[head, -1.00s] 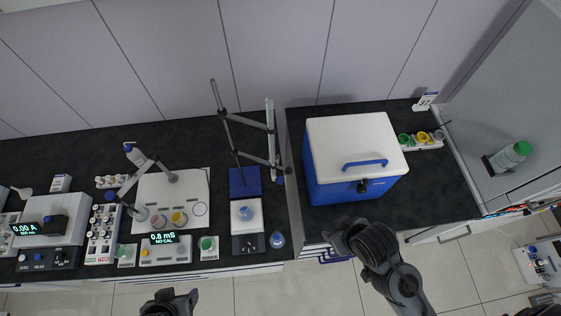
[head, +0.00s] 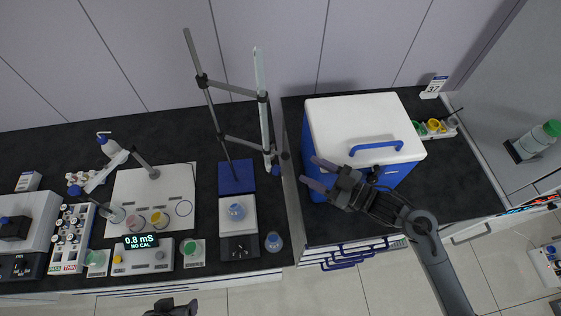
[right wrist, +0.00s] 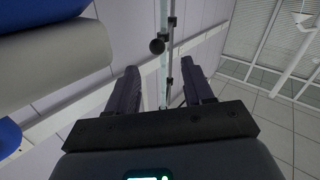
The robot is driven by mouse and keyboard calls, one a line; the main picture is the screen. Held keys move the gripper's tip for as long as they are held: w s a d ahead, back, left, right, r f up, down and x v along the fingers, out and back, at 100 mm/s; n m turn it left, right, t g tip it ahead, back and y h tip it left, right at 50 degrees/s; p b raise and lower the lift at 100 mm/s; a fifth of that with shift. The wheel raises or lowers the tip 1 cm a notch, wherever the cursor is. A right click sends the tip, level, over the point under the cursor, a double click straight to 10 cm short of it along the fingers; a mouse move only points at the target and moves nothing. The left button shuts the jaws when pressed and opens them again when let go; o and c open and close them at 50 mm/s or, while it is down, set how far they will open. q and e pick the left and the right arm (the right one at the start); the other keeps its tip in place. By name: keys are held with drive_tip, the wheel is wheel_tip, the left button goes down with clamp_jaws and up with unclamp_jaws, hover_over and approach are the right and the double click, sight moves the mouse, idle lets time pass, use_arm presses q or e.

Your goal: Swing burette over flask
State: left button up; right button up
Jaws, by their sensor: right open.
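The burette (head: 261,85) is a pale upright tube held by two clamp arms on a stand with a blue base (head: 237,178). The flask (head: 236,211), with blue content, sits on a white plate (head: 248,228) in front of that base, left of the burette. My right gripper (head: 316,174) is open and empty, right of the burette and apart from it, fingers pointing left. In the right wrist view the burette (right wrist: 164,20) stands ahead, between the open fingers (right wrist: 160,90), beside a dark knob (right wrist: 157,46). My left gripper (head: 175,308) barely shows at the bottom edge; its jaws are unclear.
A blue cooler box (head: 390,174) with a white lid stands just beyond and right of my right gripper. A small blue-topped container (head: 273,241) stands right of the plate. A meter (head: 140,258) and several cups are farther left. A gap separates the two benches.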

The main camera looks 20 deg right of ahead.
sight(282, 154)
drive_tip(key=p+x, duration=0.1)
drive_tip(key=x, duration=1)
drive_tip(key=shift+w, duration=0.25)
drive_tip(key=shift+d, duration=0.1)
clamp_jaws()
